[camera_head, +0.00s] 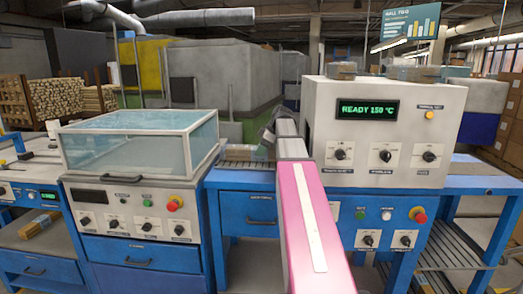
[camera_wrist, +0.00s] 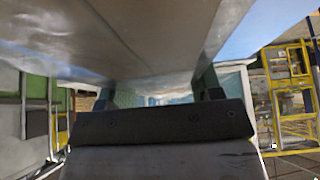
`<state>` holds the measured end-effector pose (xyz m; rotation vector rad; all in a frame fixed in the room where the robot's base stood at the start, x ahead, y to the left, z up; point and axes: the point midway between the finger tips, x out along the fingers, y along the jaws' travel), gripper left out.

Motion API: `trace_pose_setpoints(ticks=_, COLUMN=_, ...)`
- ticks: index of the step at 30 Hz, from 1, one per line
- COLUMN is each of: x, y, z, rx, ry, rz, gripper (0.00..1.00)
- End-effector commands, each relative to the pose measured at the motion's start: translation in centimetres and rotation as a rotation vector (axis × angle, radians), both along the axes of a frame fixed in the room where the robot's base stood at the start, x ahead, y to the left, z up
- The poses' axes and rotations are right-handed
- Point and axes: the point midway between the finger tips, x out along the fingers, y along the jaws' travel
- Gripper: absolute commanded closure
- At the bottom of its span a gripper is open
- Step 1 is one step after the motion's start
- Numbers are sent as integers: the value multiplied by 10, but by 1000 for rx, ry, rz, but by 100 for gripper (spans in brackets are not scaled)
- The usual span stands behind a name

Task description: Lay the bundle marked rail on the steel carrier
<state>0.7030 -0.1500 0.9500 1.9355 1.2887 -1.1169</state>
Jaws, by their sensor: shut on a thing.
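My gripper (camera_head: 268,136) is at the end of my pink and grey arm, over the gap between the glass-lidded machine and the oven. In the wrist view my gripper (camera_wrist: 158,95) has a finger at each side of a large, shiny grey-brown thing (camera_wrist: 125,40) and is shut on it. It looks film-wrapped; no rail mark is readable. In the head view a brown bundle (camera_head: 238,152) shows just left of the gripper; I cannot tell if it is the held one. Slatted metal (camera_head: 246,165) lies under it; I cannot tell whether this is the steel carrier.
The glass-lidded machine (camera_head: 135,140) stands left, and the oven (camera_head: 382,125), reading READY 150 °C, stands right. Several wrapped parcels lie on the oven's top. Another parcel (camera_head: 38,224) lies on a low shelf at left. A roller track (camera_head: 445,262) is at lower right.

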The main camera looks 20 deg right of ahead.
Motion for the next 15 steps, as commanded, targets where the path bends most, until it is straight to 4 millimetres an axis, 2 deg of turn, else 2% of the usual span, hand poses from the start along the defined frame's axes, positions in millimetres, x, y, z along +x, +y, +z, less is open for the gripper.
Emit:
trace_pose_setpoints(ticks=4, x=0, y=0, z=-2, rx=1, ry=0, rz=0, gripper=81)
trace_pose_setpoints(ticks=5, x=0, y=0, z=-3, rx=0, ry=0, rz=0, gripper=34)
trace_pose_setpoints(ticks=6, x=0, y=0, z=-3, rx=0, ry=0, rz=0, gripper=21)
trace_pose_setpoints(ticks=7, x=0, y=0, z=-3, rx=0, ry=0, rz=0, gripper=15)
trace_pose_setpoints(ticks=15, x=0, y=0, z=-2, rx=0, ry=0, rz=0, gripper=15)
